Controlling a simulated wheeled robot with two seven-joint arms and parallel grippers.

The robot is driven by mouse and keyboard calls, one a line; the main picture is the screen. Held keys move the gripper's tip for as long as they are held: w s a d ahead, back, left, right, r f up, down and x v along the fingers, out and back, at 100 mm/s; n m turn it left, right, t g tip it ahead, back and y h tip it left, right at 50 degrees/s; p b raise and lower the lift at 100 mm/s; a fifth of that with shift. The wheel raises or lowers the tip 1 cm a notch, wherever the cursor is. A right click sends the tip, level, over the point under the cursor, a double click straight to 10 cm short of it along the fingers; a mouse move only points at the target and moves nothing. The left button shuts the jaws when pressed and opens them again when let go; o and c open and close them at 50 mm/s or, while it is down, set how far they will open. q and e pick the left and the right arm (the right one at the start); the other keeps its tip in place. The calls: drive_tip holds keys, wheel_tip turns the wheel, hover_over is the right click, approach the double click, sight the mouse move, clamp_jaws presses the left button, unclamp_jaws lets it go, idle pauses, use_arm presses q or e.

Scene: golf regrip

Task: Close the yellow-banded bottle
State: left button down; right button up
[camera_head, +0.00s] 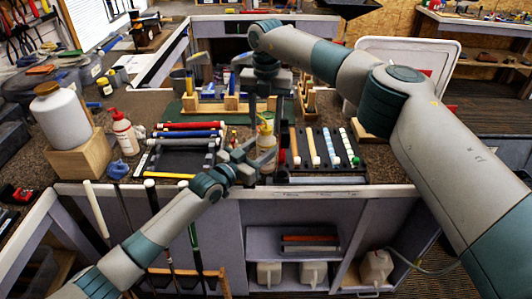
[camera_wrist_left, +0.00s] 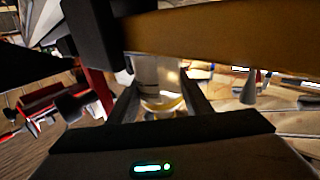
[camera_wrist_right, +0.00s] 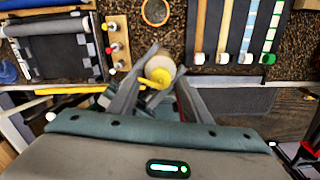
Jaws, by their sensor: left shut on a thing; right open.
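The yellow-banded bottle (camera_head: 266,146) is a small pale bottle with a yellow top, upright near the front edge of the bench. My left gripper (camera_head: 252,160) is shut on its body from the front left. In the left wrist view the pale body (camera_wrist_left: 158,75) and yellow band (camera_wrist_left: 163,103) show between the fingers. My right gripper (camera_head: 264,108) points down above the bottle. In the right wrist view its open fingers (camera_wrist_right: 162,75) lie either side of the yellow top (camera_wrist_right: 158,78), with no clear contact. I cannot tell whether the top is closed.
A red-topped bottle (camera_head: 123,135) and a big white jug on a wooden block (camera_head: 82,158) stand left. A tray of grips (camera_head: 188,140) lies left of the bottle, and a black rack (camera_head: 325,150) right. A round brown ring (camera_wrist_right: 155,11) lies beyond the bottle.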

drive_tip(key=shift+r, duration=1.9)
drive_tip(key=shift+c, duration=0.4)
drive_tip(key=n, duration=0.3)
drive_tip(key=shift+r, duration=0.35)
drive_tip(key=n, duration=0.2)
drive_tip(key=r+n, duration=0.1)
drive_tip(key=n, duration=0.3)
drive_tip(key=r+n, duration=0.1)
drive_tip(key=n, duration=0.5)
drive_tip(key=shift+r, duration=0.4)
drive_tip(key=shift+f, duration=0.1)
